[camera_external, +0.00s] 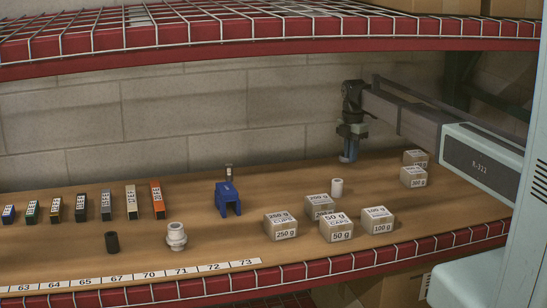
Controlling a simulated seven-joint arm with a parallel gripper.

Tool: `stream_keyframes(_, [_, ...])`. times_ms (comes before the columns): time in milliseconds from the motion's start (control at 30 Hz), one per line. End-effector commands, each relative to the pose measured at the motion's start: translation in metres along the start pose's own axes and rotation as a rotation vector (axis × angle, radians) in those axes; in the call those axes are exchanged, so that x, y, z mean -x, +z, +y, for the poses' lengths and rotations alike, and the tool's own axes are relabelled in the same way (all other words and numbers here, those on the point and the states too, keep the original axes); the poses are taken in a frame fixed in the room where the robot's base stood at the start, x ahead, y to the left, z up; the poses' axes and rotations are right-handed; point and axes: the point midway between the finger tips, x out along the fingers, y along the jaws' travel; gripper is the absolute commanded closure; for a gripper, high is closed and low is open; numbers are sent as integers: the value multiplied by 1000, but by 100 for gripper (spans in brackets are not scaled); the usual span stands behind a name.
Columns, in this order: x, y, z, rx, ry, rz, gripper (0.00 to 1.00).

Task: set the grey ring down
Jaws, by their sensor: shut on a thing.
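My gripper (349,150) points down at the back right of the shelf board, near the brick wall. It is shut on a small blue-grey piece, which I take for the grey ring; fingers and piece blend together, so the ring's outline is hard to make out. The gap between the piece and the board is too small to judge. A blue lamp part (228,197) with two legs and a thin upright piece on top stands mid-shelf.
Several small boxes (338,228) marked with weights stand at the front right, and more (414,176) at the back right. A row of coloured upright blocks (106,205) stands at left. A wire shelf (270,25) hangs above.

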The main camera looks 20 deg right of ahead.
Motion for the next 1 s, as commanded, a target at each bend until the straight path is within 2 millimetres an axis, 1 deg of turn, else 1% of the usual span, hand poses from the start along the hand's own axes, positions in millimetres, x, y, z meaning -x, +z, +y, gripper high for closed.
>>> stream_keyframes(133, [-19, 0, 0, 0, -1, 0, 100])
stream_keyframes(233, [-29, 0, 0, 0, -1, 0, 100])
stream_keyframes(667, [-35, 0, 0, -1, 0, 0, 100])
stream_keyframes(700, [-34, 0, 0, -1, 0, 0, 86])
stream_keyframes(933, [-34, 0, 0, -1, 0, 0, 64])
stream_keyframes(1000, [-34, 0, 0, -1, 0, 0, 63])
